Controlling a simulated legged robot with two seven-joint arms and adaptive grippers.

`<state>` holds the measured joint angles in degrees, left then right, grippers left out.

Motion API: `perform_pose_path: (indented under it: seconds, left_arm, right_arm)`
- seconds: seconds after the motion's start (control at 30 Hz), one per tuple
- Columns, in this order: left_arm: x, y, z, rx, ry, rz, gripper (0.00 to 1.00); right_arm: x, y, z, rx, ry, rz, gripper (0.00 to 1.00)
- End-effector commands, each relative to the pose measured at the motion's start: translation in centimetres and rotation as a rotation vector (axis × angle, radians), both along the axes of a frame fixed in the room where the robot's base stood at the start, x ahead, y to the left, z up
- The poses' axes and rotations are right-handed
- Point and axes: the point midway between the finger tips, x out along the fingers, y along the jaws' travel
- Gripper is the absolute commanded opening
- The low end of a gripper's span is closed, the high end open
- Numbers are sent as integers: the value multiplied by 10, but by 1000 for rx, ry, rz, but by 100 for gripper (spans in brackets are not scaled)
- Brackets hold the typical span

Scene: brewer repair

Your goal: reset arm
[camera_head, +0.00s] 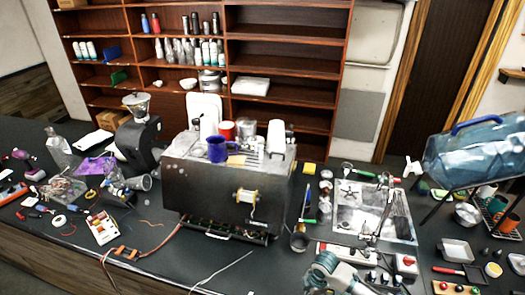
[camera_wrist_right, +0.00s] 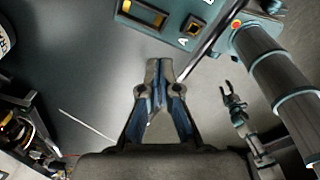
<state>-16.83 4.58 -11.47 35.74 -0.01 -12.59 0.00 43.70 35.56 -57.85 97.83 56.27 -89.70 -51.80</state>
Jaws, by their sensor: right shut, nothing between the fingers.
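My right gripper (camera_wrist_right: 159,72) is at the middle of the right wrist view, its fingers together and empty. A thin metal rod (camera_wrist_right: 208,47) runs diagonally past the fingertips. In the head view, a teal-banded grey arm link of mine (camera_head: 327,270) shows at the bottom edge, right of centre; I cannot clearly make out its gripper there. I cannot identify my left gripper in either view. The brewer (camera_head: 212,190), a grey metal box, stands mid-counter with its lower front open and a green board (camera_head: 215,228) showing.
A blue cup (camera_head: 217,149) and other items stand on the brewer. A grinder (camera_head: 138,125) and loose tools lie to its left. A large blue water bottle (camera_head: 475,150) lies on a stand at right. The front counter left of my arm is mostly clear, with cables.

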Motion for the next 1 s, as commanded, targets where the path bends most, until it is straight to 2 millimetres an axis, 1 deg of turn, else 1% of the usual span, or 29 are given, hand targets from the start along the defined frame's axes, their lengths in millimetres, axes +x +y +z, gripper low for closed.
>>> perform_pose_path:
  seconds: [0.03,0.17,0.27,0.3,0.37,0.4,0.47,0.5,0.6,0.8,1.0]
  left_arm:
    - [0,0,0,0,0,0,46]
    - [-2,0,0,0,3,0,46]
    - [-6,0,0,1,8,0,46]
    - [-8,0,0,1,10,0,46]
    - [-9,0,0,1,12,0,46]
    - [-9,1,0,1,12,0,46]
    - [-9,0,0,1,12,0,46]
    - [-9,0,0,1,12,0,46]
    - [-9,1,0,1,12,0,46]
    - [-9,1,0,1,12,0,46]
    - [-8,0,0,1,11,0,46]
  right_arm:
    - [-13,15,-8,26,2,-15,0]
    - [-43,48,-21,99,-13,-105,0]
    - [-72,73,-28,179,-23,-238,0]
    - [-85,80,-29,215,-27,-316,0]
    - [-103,85,-30,263,-30,-450,0]
    - [-114,84,-30,289,-33,-549,0]
    - [-128,78,-30,316,-36,-690,0]
    - [-136,71,-30,325,-38,-779,0]
    - [-155,52,-31,329,-45,-965,0]
    - [-189,12,-33,300,-65,-1259,0]
    - [-225,-30,-32,241,-98,-1502,0]
